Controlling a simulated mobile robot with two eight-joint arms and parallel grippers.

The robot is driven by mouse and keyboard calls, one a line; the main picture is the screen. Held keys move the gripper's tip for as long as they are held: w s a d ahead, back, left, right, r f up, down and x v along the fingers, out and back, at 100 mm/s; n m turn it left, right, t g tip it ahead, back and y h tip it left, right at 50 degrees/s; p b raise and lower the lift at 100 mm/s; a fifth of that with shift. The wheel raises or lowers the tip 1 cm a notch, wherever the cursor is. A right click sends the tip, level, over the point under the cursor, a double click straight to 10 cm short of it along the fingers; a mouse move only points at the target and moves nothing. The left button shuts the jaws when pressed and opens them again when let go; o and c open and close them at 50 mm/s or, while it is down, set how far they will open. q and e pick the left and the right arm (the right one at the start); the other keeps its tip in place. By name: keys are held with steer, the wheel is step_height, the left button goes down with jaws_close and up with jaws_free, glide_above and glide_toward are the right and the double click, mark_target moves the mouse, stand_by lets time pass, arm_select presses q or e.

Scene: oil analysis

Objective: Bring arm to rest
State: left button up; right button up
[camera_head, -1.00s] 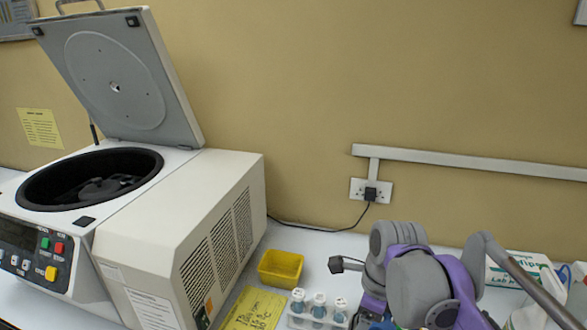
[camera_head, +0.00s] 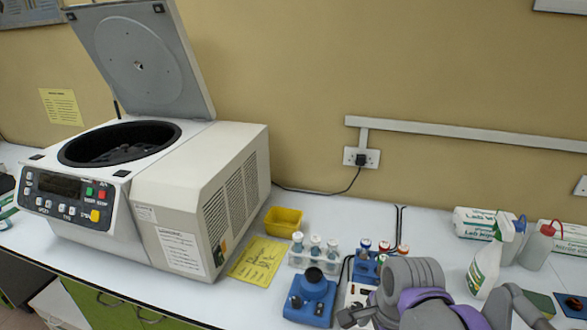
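My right arm (camera_head: 425,298), grey and purple, is folded at the lower right, over the front of the bench. A small dark grey end piece (camera_head: 352,317) juts out to its left at the bottom edge and may be part of the gripper. The fingers cannot be made out, so I cannot tell whether they are open or shut. My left arm and gripper are not in view.
The centrifuge (camera_head: 200,190) stands at left, its lid (camera_head: 140,62) raised. A yellow tray (camera_head: 283,222), a tube rack (camera_head: 301,261), a blue device (camera_head: 311,297) and coloured-cap vials (camera_head: 366,246) lie near my arm. A spray bottle (camera_head: 490,262) stands right.

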steer(key=s+d+f+n+t, duration=0.2)
steer(key=s+f+n, duration=0.7)
steer(key=n, duration=0.7)
steer(key=shift+s+d+f+n+t+h, duration=0.3)
steer(key=shift+d+f+t+h, duration=0.1)
steer(key=shift+f+t, duration=0.35)
steer(key=shift+a+r, duration=0.1)
stand_by(0.4)
